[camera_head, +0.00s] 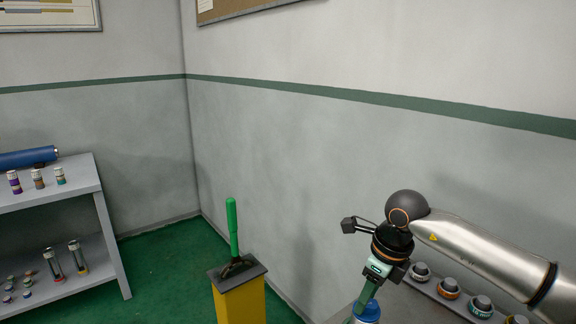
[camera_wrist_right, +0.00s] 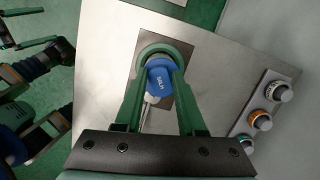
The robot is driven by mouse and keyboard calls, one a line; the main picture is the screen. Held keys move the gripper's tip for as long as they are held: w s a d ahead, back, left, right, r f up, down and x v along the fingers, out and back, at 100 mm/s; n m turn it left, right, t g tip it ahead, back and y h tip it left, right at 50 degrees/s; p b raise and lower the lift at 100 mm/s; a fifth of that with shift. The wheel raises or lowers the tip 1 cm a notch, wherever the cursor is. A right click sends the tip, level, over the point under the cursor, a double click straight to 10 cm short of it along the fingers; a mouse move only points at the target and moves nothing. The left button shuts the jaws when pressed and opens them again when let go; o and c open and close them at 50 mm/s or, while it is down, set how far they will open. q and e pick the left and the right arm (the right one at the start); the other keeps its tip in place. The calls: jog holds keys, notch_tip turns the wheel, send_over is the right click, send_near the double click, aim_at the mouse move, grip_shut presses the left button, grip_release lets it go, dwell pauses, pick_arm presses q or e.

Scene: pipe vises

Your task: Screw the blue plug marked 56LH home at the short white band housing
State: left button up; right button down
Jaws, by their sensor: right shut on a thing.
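The blue plug (camera_wrist_right: 159,80) with its 56LH marking facing the camera sits between the green fingers of my right gripper (camera_wrist_right: 158,84) in the right wrist view. The gripper is shut on it. In the head view my right gripper (camera_head: 368,298) points down, with blue (camera_head: 368,313) at its fingertips near the bottom edge. A round green rim (camera_wrist_right: 160,49) shows around the far side of the plug; whether the plug touches it is unclear. I cannot pick out the short white band housing. Dark and green gripper-like parts at the wrist view's left edge may be my left gripper.
A row of dark round fittings with coloured bands (camera_head: 448,287) stands on the grey bench at right. A yellow pedestal (camera_head: 239,300) with a green-handled lever (camera_head: 232,228) stands in the middle. A grey shelf (camera_head: 85,181) with small cylinders is at left. Green floor lies between.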

jog(key=shift+s+d+f, duration=0.15)
jog(key=shift+f, duration=0.05)
jog(key=n+g, duration=0.1)
jog(key=n, duration=0.2)
jog(key=shift+n, duration=0.4)
jog(key=shift+s+n+g+p, duration=0.1)
jog(key=shift+n+g+p, duration=0.3)
jog(key=shift+n, duration=1.8)
jog(key=c, duration=0.9)
grip_release()
jog(key=shift+o, duration=0.2)
jog(key=shift+r, duration=0.1)
